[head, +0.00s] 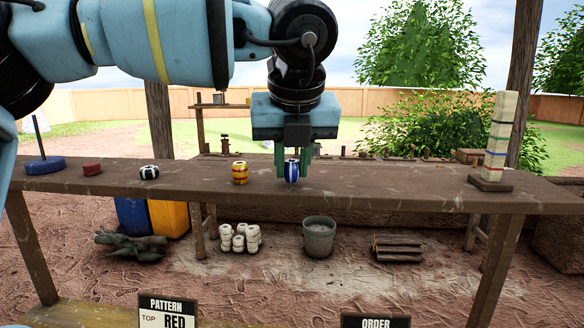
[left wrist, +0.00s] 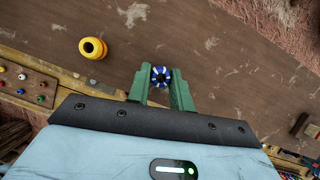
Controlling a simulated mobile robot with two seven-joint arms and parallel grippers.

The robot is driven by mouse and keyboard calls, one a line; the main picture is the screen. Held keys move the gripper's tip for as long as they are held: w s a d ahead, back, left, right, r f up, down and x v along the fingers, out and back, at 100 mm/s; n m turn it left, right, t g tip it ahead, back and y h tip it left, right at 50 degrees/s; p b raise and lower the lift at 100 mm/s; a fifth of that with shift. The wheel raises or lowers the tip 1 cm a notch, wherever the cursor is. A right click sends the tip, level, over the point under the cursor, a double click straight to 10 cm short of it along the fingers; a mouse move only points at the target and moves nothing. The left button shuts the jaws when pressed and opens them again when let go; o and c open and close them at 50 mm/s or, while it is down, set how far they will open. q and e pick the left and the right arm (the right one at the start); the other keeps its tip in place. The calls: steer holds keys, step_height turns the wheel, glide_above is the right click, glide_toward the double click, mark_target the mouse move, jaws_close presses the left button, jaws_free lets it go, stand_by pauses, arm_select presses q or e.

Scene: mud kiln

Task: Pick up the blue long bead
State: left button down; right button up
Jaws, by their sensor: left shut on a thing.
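The blue long bead (head: 291,171), blue with white stripes, is upright at the table's middle in the head view. It also shows from above in the left wrist view (left wrist: 160,76), with a dark hole in its top. My left gripper (head: 292,174) points straight down, its green fingers shut on the bead from both sides. In the left wrist view the fingertips (left wrist: 160,80) sit around the bead. Whether the bead's base touches the table is hard to tell. My right gripper is in neither view.
A yellow-orange bead (head: 239,172) stands left of the gripper. Further left are a black-and-white bead (head: 149,172), a red piece (head: 92,169) and a blue base with a rod (head: 45,165). A banded post (head: 497,140) stands at the right. The table (head: 400,187) between is clear.

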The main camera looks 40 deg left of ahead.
mark_target(292, 162)
arm_select(q)
step_height(292, 162, up, 10)
steer(key=shift+f+p, duration=0.25)
steer(key=shift+p, duration=0.05)
